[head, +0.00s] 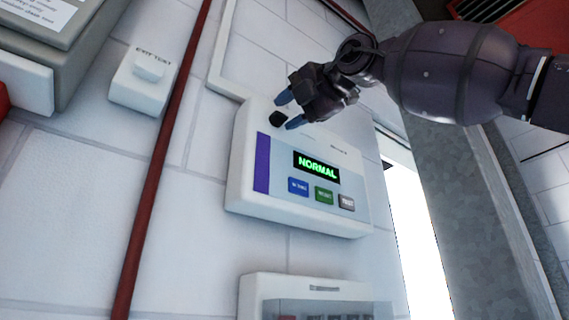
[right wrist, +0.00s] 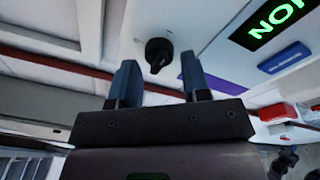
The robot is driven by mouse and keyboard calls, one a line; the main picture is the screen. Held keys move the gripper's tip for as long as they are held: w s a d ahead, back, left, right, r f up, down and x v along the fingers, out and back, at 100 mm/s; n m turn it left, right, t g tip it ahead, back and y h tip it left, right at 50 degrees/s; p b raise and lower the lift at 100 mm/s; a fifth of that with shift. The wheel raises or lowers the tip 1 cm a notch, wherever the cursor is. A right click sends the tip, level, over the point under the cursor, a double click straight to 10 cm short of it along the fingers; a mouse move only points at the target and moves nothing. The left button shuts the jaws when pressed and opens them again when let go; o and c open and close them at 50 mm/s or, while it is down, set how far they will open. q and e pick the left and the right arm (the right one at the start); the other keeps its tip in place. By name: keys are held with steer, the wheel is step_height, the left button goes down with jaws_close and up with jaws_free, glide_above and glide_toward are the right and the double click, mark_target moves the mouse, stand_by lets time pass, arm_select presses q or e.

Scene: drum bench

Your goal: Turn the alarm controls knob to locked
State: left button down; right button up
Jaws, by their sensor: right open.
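The alarm controls panel (head: 262,205) is a pale box on the wall with a purple stripe and a green display (head: 317,167) reading "NORMAL". Its black knob (head: 278,119) sits near the top left of the panel. My right gripper (head: 289,110) is at the knob with its blue fingers apart. In the right wrist view the knob (right wrist: 158,54) shows beyond and between the open fingertips (right wrist: 160,72), with a gap to each side. I cannot tell from these views whether the fingers reach around it. The knob's position label is not readable. My left gripper is not in view.
Blue (head: 298,187), green (head: 324,195) and grey (head: 346,202) buttons sit below the display. A white exit button box (head: 148,66) is left of a red vertical pipe (head: 160,150). Another box (head: 310,290) is below the panel. A grey pillar (head: 450,190) stands at right.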

steer(key=shift+x, duration=0.9)
steer(key=c, duration=0.6)
steer(key=shift+c, duration=0.2)
